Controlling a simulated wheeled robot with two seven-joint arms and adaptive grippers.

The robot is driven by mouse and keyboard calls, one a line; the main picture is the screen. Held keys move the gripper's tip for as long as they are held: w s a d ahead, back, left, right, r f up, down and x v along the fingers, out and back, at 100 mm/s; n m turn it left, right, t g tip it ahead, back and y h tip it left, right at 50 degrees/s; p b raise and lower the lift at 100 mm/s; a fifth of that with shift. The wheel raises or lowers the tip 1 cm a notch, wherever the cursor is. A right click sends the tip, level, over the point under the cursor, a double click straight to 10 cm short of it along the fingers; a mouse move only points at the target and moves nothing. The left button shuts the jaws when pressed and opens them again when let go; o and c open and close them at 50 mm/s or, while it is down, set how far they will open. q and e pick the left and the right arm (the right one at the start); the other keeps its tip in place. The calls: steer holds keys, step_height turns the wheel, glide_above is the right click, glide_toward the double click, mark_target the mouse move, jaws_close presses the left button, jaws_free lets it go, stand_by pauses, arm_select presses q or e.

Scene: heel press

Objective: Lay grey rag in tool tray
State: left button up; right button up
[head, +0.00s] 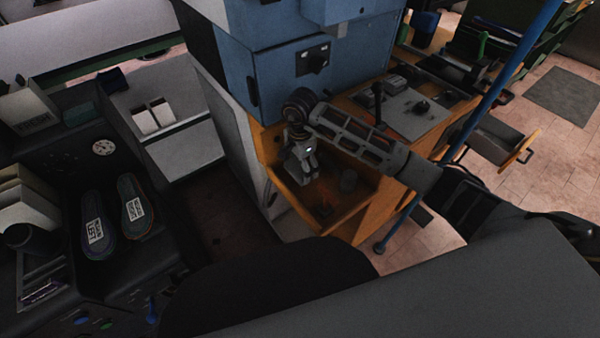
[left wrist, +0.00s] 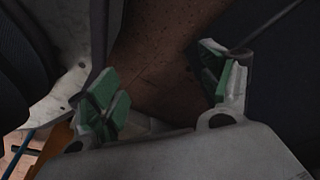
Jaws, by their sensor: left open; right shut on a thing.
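My right gripper (head: 302,170) points down into an open orange-brown wooden bay below the blue press. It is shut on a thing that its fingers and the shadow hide. I cannot make out the grey rag for certain in either view. I cannot tell for sure which holder is the tool tray. My left gripper (left wrist: 162,88) shows only in the left wrist view. Its green-padded fingers are wide apart with nothing between them, above a dark brown surface.
The blue press (head: 285,75) rises behind my right gripper. A grey plate with a lever (head: 405,112) lies on the bench to its right. An open drawer (head: 496,140) juts out farther right, near a blue pole (head: 497,85). Two insoles (head: 133,206) lie at left.

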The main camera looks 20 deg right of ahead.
mark_target(300, 166)
steer(key=shift+f, duration=0.15)
step_height(300, 166, down, 2)
steer(key=shift+f, duration=0.8)
arm_select(q)
steer(key=shift+w+d+r, duration=0.2)
steer(key=shift+w+r, duration=0.3)
steer(key=shift+s, duration=0.1)
